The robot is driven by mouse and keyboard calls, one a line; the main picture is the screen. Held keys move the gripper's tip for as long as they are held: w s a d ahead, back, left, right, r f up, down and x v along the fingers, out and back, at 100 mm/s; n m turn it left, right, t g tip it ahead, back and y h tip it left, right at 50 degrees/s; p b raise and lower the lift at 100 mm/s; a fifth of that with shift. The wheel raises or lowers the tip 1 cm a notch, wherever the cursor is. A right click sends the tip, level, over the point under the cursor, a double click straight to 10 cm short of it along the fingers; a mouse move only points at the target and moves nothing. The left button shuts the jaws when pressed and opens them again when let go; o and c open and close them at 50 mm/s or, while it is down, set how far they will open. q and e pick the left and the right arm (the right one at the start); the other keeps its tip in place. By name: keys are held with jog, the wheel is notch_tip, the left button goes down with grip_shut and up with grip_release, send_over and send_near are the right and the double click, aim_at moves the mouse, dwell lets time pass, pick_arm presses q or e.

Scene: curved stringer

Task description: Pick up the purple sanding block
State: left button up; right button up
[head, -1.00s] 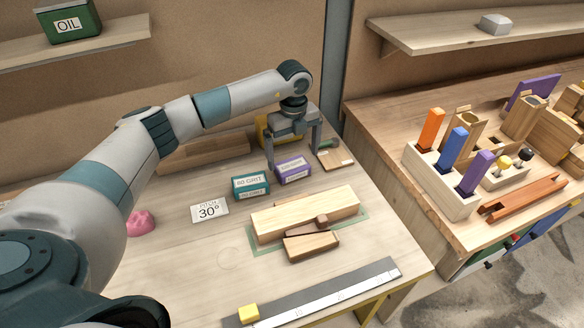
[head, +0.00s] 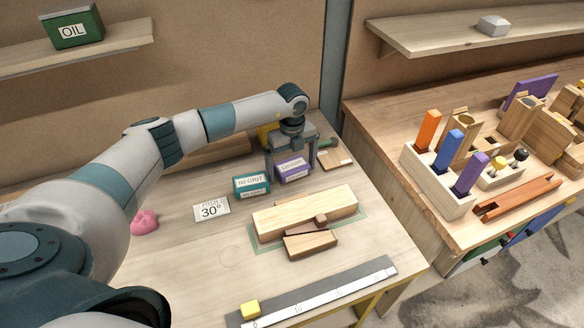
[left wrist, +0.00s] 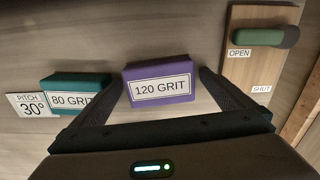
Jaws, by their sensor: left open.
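The purple sanding block (head: 292,168) lies on the left workbench, just right of the teal block. In the left wrist view its label reads 120 GRIT, and the purple block (left wrist: 159,80) sits between the two fingers. My left gripper (head: 292,170) is open, pointing down, with a finger on each side of the block. In the left wrist view gaps show between the block and the fingers of my left gripper (left wrist: 163,90). My right gripper is not in view.
The teal 80 GRIT block (head: 251,184) stands close by on the left. A board with a green handle (head: 333,157) lies to the right. A long pale wood piece (head: 305,212) lies in front, beside a pitch card (head: 211,209). A ruler strip (head: 320,294) runs along the bench front.

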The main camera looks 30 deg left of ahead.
aim_at(293, 165)
pick_arm(q)
jog(key=shift+c, duration=0.3)
jog(key=c, duration=1.2)
jog(key=shift+o, duration=0.2)
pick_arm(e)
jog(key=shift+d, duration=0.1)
pick_arm(q)
jog(key=shift+r, duration=0.15)
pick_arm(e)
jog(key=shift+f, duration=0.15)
pick_arm(q)
jog(key=shift+r+b, duration=0.55)
jog(key=shift+r, duration=0.1)
notch_tip(293, 165, up, 2)
jog(key=shift+d+r+b, duration=0.1)
jog(key=shift+r+b, duration=0.15)
jog(key=shift+b, duration=0.5)
jog(key=s+d+r+b, duration=0.3)
jog(key=d+r, duration=0.4)
jog(key=d, duration=0.4)
jog(key=shift+s+b, duration=0.35)
jog(key=shift+b, duration=0.05)
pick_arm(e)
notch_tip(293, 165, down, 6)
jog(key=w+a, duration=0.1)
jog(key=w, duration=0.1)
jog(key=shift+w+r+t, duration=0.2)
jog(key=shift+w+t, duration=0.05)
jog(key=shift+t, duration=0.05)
